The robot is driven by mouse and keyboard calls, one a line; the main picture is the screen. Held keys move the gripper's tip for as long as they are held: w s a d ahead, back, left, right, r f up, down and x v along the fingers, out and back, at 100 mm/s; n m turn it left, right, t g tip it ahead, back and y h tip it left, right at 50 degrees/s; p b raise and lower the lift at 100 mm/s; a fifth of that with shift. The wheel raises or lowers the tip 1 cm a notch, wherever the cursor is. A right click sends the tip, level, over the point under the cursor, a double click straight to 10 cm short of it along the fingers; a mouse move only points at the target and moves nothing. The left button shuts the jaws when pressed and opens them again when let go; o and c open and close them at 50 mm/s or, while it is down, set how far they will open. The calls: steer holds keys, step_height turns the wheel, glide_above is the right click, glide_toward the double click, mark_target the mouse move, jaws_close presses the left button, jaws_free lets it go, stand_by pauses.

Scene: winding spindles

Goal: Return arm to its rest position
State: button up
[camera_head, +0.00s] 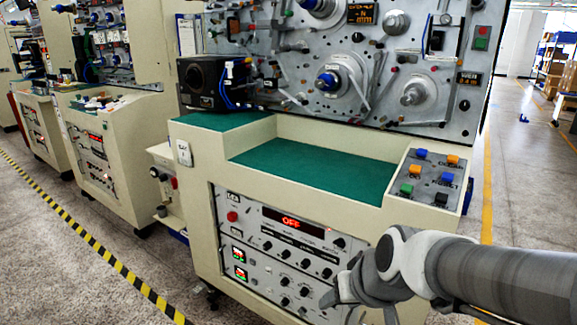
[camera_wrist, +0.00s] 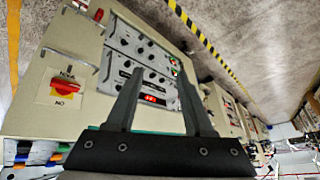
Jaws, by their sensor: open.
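My arm (camera_head: 480,272) reaches in from the lower right in the head view. My gripper is at its left end, in front of the lower right of the machine's control panel (camera_head: 285,250). In the wrist view my gripper (camera_wrist: 160,85) shows two dark fingers standing apart with nothing between them. Behind the fingers the machine's front panel appears with a lit red display. The fingertips are hard to make out in the head view.
The winding machine (camera_head: 345,226) stands close ahead, with a green shelf (camera_head: 310,168), a button box (camera_head: 430,180) and spindles (camera_head: 340,82) above. More machines stand left. Yellow-black floor tape (camera_head: 100,245) runs at left. Floor at right (camera_head: 520,190) is open.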

steer(key=s+d+r+m+h, duration=0.1)
steer(key=s+d+r+h, duration=0.1)
steer(key=s+d+r, duration=0.45)
steer(key=s+a+r+p, duration=0.1)
steer(key=s+r+p, duration=0.2)
steer(key=r+p, duration=1.2)
steer(key=shift+a+r, duration=0.15)
steer(key=shift+a, duration=0.1)
steer(key=shift+s, duration=0.1)
